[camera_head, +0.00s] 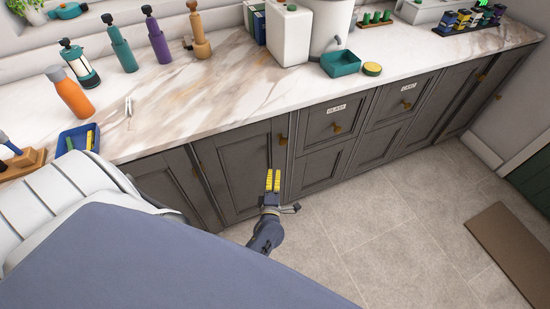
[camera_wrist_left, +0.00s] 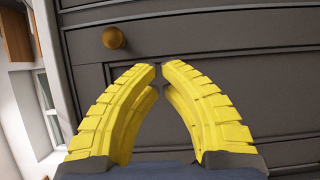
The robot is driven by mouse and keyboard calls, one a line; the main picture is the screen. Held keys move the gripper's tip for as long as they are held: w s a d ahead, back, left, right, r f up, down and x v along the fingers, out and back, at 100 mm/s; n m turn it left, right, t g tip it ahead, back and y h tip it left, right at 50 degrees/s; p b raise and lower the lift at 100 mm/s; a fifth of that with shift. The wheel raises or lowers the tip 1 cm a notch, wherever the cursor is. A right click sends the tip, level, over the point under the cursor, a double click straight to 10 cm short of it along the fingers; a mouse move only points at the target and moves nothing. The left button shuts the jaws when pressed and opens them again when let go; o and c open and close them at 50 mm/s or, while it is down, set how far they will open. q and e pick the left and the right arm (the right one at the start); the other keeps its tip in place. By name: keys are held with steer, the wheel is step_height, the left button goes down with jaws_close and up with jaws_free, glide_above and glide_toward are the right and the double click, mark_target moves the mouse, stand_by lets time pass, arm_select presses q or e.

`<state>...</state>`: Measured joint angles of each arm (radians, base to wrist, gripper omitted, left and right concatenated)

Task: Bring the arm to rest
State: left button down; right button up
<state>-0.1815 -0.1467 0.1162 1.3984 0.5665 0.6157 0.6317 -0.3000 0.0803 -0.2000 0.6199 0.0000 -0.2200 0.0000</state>
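My left gripper (camera_head: 273,181) hangs in front of the grey cabinet doors (camera_head: 238,172), below the counter's front edge. Its yellow fingers (camera_wrist_left: 160,70) show large in the left wrist view. Their tips come almost together and hold nothing. In the wrist view a brass knob (camera_wrist_left: 113,37) on a grey cabinet front shows beyond the fingers, to the left of the tips. I cannot tell whether the gripper touches the cabinet. My right gripper is in neither view. A large part of my own arm covers the lower left of the head view.
The marble counter (camera_head: 215,85) bears several bottles, an orange one (camera_head: 70,92) nearest, a blue tray (camera_head: 78,140), a white canister (camera_head: 289,35) and a teal bin (camera_head: 341,63). Brass knobs (camera_head: 337,128) stick out from the cabinets. The tiled floor (camera_head: 390,220) is clear up to a brown mat (camera_head: 515,250).

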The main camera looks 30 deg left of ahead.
arm_select(q)
steer(key=shift+v, duration=0.8)
steer(key=s+d+f+m+g+h, duration=0.2)
steer(key=d+f+m+h, duration=0.5)
steer(key=f+m, duration=0.4)
steer(key=s+d+f+m+g+h, duration=0.1)
steer(key=s+d+f+m+g, duration=0.2)
steer(key=s+f, duration=0.5)
steer(key=s+d+f+m+g+h, duration=0.1)
steer(key=s+d+f+m+g, duration=0.15)
steer(key=s+f+m, duration=0.45)
steer(key=s+a+f+m+g, duration=0.2)
steer(key=s+f, duration=0.2)
steer(key=s, duration=0.5)
steer(key=s+a+f+m+g, duration=0.2)
steer(key=s+f, duration=0.3)
steer(key=s, duration=0.4)
steer(key=s+a+f+m+g, duration=0.2)
steer(key=s+a+f+g, duration=0.1)
steer(key=s, duration=0.6)
step_height(320, 180, down, 2)
steer(key=shift+s+a+f+y, duration=0.2)
steer(key=shift+s+a+y, duration=0.1)
steer(key=shift+a, duration=0.15)
